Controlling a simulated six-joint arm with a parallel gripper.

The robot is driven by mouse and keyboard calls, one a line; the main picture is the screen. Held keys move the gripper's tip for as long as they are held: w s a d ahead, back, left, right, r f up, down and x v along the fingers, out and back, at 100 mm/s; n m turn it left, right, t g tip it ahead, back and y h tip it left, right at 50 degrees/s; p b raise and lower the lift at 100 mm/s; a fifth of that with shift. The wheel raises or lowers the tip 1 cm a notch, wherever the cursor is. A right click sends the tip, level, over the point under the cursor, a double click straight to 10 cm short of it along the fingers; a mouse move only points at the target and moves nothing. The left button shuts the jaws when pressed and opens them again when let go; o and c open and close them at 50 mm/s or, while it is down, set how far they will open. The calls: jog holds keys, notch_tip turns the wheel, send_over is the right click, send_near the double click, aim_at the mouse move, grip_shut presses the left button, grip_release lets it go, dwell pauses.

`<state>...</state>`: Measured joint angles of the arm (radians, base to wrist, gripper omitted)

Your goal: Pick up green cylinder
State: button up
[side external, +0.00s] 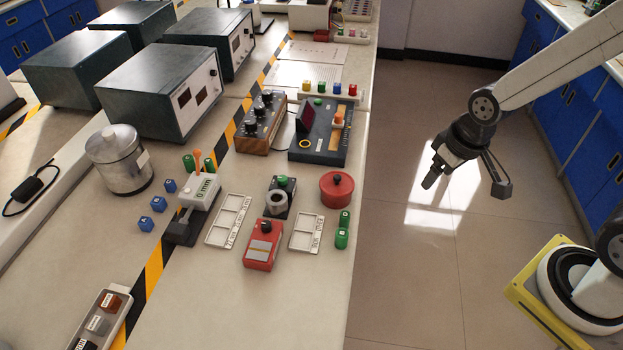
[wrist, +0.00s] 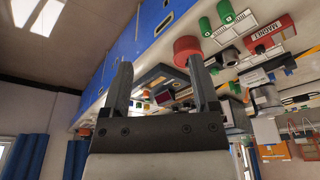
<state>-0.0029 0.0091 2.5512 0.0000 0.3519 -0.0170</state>
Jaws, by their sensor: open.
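Two short green cylinders stand near the right edge of the bench in the side view, the rear one (side external: 345,218) just behind the front one (side external: 341,238). Two more green cylinders (side external: 187,163) (side external: 209,165) stand farther left, behind the white gauge. In the wrist view two green cylinders (wrist: 226,12) (wrist: 206,27) show at the top, beside the red round pot (wrist: 187,50). My gripper (side external: 433,166) hangs over the floor, right of the bench and apart from every cylinder. In the wrist view its two fingers (wrist: 160,64) are spread with nothing held between them.
The red round pot (side external: 337,190) stands just behind the right-hand green cylinders. A white tray (side external: 306,232) and a red box (side external: 263,245) lie left of them. Blue cubes (side external: 158,204) and a metal pot (side external: 119,160) are farther left.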

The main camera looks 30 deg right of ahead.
jog(key=w+a+f+n+g, duration=0.1)
jog(key=w+a+f+n, duration=0.4)
jog(key=w+n, duration=0.4)
jog(key=n+g, duration=0.2)
jog(key=n, duration=0.6)
send_over(345, 214)
notch_tip(345, 214, down, 8)
jog(key=shift+d+r, duration=0.1)
jog(key=shift+f, duration=1.3)
jog(key=shift+f, duration=2.6)
grip_shut()
